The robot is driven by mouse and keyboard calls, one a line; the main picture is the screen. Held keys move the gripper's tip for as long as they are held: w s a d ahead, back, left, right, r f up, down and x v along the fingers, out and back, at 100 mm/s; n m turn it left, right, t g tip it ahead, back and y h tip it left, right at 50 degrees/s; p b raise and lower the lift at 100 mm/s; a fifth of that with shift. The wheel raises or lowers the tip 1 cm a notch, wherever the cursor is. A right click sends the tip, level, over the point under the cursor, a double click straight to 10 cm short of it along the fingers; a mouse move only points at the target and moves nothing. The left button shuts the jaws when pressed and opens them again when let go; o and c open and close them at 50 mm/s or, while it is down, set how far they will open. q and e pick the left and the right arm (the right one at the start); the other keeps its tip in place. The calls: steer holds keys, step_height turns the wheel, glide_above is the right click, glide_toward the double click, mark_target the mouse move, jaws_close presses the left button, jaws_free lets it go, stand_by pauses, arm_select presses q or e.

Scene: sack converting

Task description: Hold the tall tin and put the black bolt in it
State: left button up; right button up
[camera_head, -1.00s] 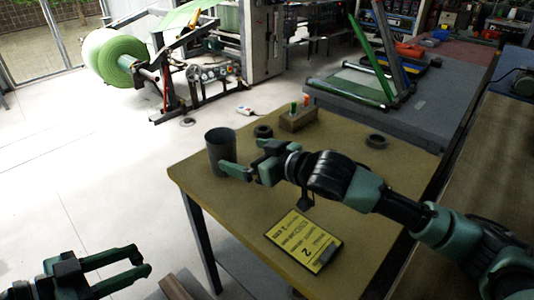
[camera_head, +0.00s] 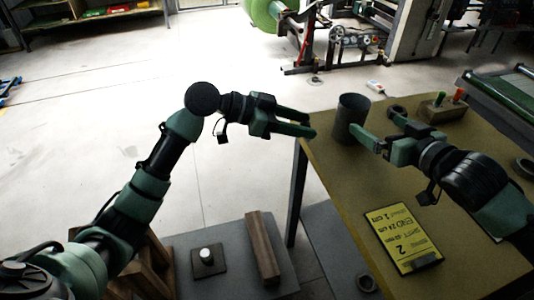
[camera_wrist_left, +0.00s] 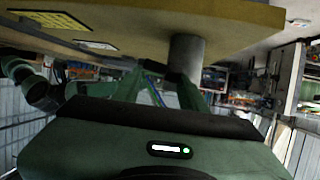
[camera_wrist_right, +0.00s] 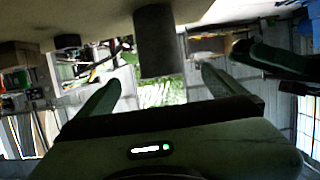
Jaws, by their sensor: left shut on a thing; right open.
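The tall tin (camera_head: 351,118), a dark grey open cylinder, stands upright near the table's far left corner. My right gripper (camera_head: 378,130) is open beside it, one finger close to the tin's lower right side; in the right wrist view the tin (camera_wrist_right: 157,42) appears ahead between the spread fingers. My left gripper (camera_head: 311,128) is off the table's left edge, fingers pointing at the tin and short of it. It is shut on a small dark piece (camera_wrist_left: 176,75), apparently the black bolt, barely visible at the fingertips. In the left wrist view the tin (camera_wrist_left: 187,52) is straight ahead.
A yellow sign (camera_head: 401,238) lies at the table's front. Another dark ring (camera_head: 524,166) is at the right.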

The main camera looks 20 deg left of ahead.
mark_target(352, 111)
arm_select(q)
steer(key=w+d+r+m+g, duration=0.1)
steer(key=w+d+r, duration=0.8)
steer(key=w+r, duration=0.2)
step_height(352, 111, up, 2)
steer(key=shift+w+d+r+h, duration=0.2)
steer(key=shift+w+d+h, duration=0.1)
steer(key=shift+w+h, duration=0.1)
arm_select(e)
steer(key=x, duration=1.2)
steer(key=shift+c, duration=0.3)
steer(key=c, duration=1.4)
arm_select(q)
steer(key=shift+s, duration=0.1)
arm_select(e)
steer(key=shift+c, duration=0.2)
arm_select(q)
steer(key=shift+s, duration=0.15)
step_height(352, 111, down, 10)
steer(key=shift+r, duration=0.15)
stand_by(2.3)
